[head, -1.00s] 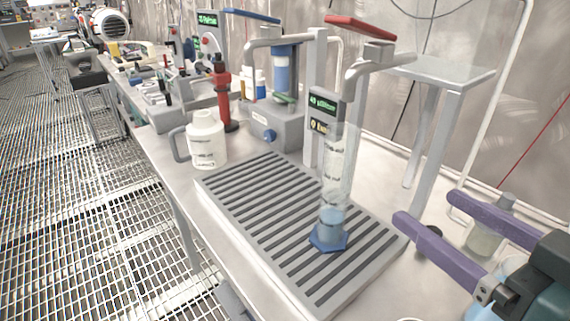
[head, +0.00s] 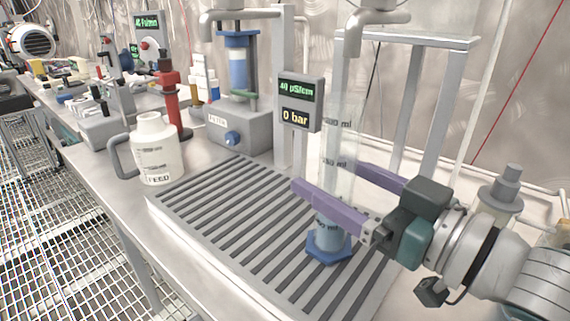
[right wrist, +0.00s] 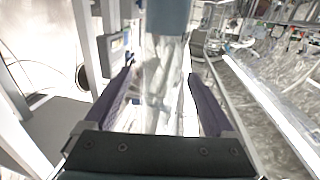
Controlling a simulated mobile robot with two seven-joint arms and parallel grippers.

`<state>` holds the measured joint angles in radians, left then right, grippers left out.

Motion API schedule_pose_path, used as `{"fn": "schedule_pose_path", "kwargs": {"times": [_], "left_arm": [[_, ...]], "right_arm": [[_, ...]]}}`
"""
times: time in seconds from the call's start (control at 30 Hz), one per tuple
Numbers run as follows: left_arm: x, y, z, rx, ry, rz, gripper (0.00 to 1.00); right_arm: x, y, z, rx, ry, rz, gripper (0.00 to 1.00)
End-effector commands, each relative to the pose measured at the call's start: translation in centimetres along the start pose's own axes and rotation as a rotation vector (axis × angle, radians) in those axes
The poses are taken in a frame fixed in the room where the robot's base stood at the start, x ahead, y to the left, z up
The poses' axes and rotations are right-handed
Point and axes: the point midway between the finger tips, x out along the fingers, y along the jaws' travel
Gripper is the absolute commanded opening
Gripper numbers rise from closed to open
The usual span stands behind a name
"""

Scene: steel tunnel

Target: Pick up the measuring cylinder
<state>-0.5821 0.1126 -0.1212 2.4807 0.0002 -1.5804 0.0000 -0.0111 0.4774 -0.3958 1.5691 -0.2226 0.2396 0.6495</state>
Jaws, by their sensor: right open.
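The measuring cylinder (head: 338,168) is clear, with a blue hexagonal foot and some bluish liquid low down. It stands upright on the grey slatted drain grid (head: 215,215), under a tap. My right gripper (head: 330,178) comes in from the right with its purple fingers open, one on the near side of the cylinder and one behind it. In the right wrist view the cylinder (right wrist: 164,75) stands between the two fingers, with a gap visible beside them. Whether either finger touches it is unclear. My left gripper is not in view.
A white FEED jug (head: 158,150) stands at the grid's left edge. A display panel (head: 300,102) on a post is just behind the cylinder. A capped bottle (head: 500,192) stands behind my right wrist. The grid's left part is clear.

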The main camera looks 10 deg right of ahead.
Motion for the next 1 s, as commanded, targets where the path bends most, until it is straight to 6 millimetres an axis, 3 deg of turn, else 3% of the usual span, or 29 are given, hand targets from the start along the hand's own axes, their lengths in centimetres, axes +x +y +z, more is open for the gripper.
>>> {"fn": "schedule_pose_path", "kwargs": {"times": [0.2,0.47,1.0], "left_arm": [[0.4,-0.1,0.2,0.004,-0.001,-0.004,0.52],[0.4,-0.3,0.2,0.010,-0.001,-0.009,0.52],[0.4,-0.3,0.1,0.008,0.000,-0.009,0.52]], "right_arm": [[2.8,0.0,0.0,0.000,0.000,0.000,0.89],[3.0,0.0,0.0,0.001,-0.002,-0.001,0.89],[3.0,0.0,0.0,0.001,-0.001,-0.001,0.28]]}}
